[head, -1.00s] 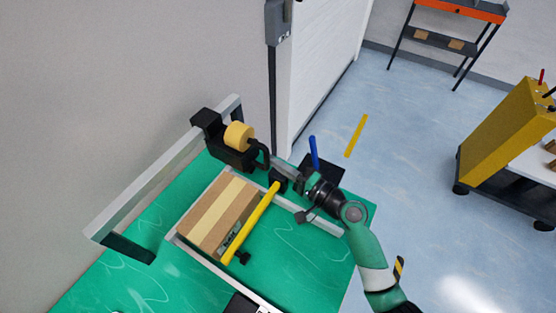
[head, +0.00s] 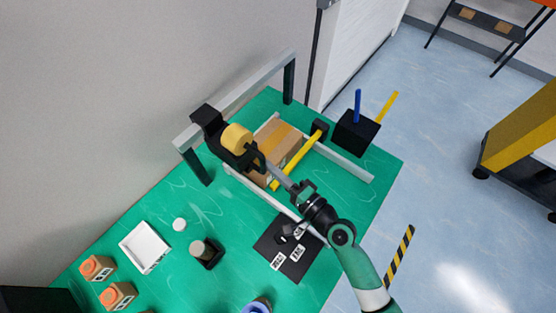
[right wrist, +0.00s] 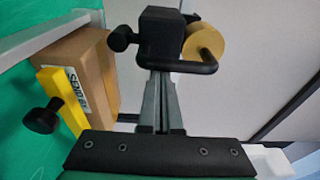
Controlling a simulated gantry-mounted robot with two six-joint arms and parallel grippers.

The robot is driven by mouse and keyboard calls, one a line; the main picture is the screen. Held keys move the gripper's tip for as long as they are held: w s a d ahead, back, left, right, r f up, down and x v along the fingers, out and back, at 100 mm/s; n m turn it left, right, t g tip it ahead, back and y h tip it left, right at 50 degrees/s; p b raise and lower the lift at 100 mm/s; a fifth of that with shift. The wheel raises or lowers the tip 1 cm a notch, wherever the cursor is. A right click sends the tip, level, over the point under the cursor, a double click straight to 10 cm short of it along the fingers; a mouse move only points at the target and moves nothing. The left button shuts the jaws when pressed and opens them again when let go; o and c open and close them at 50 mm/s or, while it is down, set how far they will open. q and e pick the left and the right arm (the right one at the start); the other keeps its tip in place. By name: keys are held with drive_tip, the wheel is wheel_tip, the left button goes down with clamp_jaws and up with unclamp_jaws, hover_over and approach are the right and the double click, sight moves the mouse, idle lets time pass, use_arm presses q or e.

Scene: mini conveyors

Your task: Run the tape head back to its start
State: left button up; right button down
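The tape head, a black block (head: 208,122) with a tan tape roll (head: 237,137), sits toward the near-left end of the grey overhead rail (head: 255,84). Its black bar handle (head: 259,163) faces my right arm. My right gripper (head: 272,172) reaches that handle with its fingers close together, seemingly shut on it. In the right wrist view the fingers (right wrist: 160,85) meet the handle (right wrist: 180,66) below the tape head (right wrist: 160,35). A cardboard box (head: 284,137) with a tape strip on top lies beyond the tape head, partly hidden. My left gripper is not in view.
A yellow bar (head: 298,160) stands along the box's side. A black block (head: 356,133) holds a blue and a yellow stick. A black mat with labels (head: 291,263), a stamp (head: 206,252), a white tray (head: 145,247) and orange-topped small boxes (head: 97,267) lie nearer.

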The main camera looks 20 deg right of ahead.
drive_tip(key=shift+s+a, duration=0.25)
drive_tip(key=shift+a, duration=0.25)
drive_tip(key=shift+s+a, duration=0.25)
drive_tip(key=shift+a, duration=0.2)
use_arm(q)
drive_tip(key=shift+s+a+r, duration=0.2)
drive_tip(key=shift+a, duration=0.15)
use_arm(e)
drive_tip(key=shift+d, duration=0.1)
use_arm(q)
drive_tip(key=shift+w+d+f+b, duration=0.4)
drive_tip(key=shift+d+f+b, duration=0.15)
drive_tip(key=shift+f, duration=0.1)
use_arm(e)
drive_tip(key=s+d, duration=0.6)
drive_tip(key=s, duration=0.1)
drive_tip(key=shift+d, duration=0.15)
